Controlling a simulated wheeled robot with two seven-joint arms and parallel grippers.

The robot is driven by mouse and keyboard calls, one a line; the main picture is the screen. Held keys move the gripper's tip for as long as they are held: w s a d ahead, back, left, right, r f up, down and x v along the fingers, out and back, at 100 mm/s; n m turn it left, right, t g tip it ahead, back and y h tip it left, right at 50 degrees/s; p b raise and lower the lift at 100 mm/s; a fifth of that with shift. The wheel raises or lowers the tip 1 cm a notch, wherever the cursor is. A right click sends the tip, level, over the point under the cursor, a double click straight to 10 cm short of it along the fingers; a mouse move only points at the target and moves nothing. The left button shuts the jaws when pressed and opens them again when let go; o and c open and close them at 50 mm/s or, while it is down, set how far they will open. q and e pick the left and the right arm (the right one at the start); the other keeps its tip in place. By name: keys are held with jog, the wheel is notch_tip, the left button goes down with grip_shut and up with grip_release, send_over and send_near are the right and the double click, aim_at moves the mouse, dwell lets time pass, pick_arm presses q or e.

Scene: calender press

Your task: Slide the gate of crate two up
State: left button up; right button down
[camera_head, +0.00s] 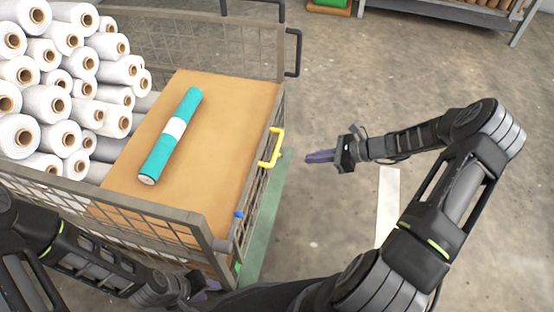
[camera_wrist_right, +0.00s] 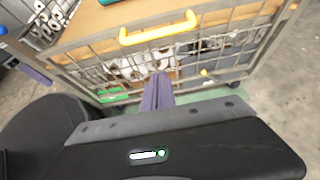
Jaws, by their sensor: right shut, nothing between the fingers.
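A wire-mesh crate (camera_head: 205,222) stands at left centre. Its mesh gate is on the right side, with a yellow handle (camera_head: 272,148) at the top. In the right wrist view the gate (camera_wrist_right: 215,50) and its yellow handle (camera_wrist_right: 158,30) lie straight ahead; the gate appears down. My right gripper (camera_head: 318,156) is shut and empty, to the right of the handle and apart from it. Its purple fingers also show in the right wrist view (camera_wrist_right: 157,92), below the handle. My left gripper (camera_head: 207,288) is low by the crate's near corner, partly hidden by my arm; its jaws are unclear.
A brown board (camera_head: 230,115) in the crate carries a teal roll with a white band (camera_head: 172,135). White rolls (camera_head: 60,85) are stacked to the left. A blue knob (camera_head: 239,214) sits on the near corner. The floor (camera_head: 330,100) right of the crate is open.

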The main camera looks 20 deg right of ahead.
jog(key=shift+a, duration=0.1)
jog(key=b+x, duration=0.2)
jog(key=x, duration=0.8)
jog(key=r, duration=0.4)
jog(key=shift+w+a+p, duration=0.2)
jog(key=shift+a+p, duration=0.1)
jog(key=shift+a, duration=0.05)
